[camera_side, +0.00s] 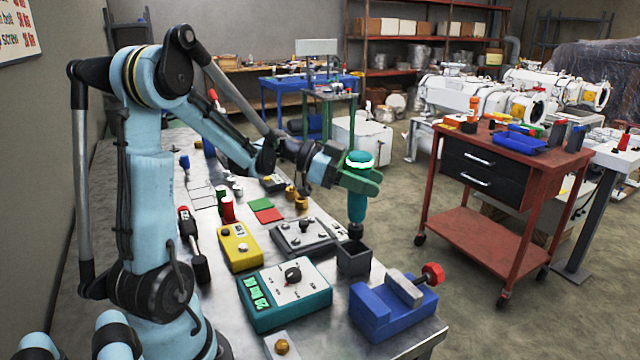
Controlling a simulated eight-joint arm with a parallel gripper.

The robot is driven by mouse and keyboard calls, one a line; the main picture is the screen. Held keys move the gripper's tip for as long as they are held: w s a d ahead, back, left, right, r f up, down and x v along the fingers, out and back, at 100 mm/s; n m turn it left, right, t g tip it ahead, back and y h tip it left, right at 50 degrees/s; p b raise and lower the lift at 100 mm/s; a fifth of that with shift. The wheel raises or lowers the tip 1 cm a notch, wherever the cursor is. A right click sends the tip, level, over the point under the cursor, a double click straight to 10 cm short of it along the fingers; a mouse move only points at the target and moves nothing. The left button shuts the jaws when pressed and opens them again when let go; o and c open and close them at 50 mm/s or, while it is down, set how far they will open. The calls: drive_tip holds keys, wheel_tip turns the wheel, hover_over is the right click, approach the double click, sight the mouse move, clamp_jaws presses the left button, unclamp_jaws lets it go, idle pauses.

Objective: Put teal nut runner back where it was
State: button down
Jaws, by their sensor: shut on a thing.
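The teal nut runner (357,208) hangs upright in my gripper (362,181), whose green jaws are shut around its upper body. Its rounded top with a pale ring shows above the jaws. Its dark lower tip points down just above a small dark grey open-topped box (354,262) near the right edge of the metal table. I cannot tell whether the tip is level with the box rim or a little above it.
A blue vise (385,312) with a red knob stands in front of the box. A teal control box (284,296), a grey joystick box (303,238) and a yellow box (239,247) lie to the left. A red cart (500,225) stands apart at the right.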

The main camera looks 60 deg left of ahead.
sight(363, 221)
drive_tip(key=shift+f, duration=4.85)
drive_tip(key=c, duration=0.5)
unclamp_jaws()
drive_tip(key=shift+r, duration=0.65)
drive_tip(key=v, duration=1.2)
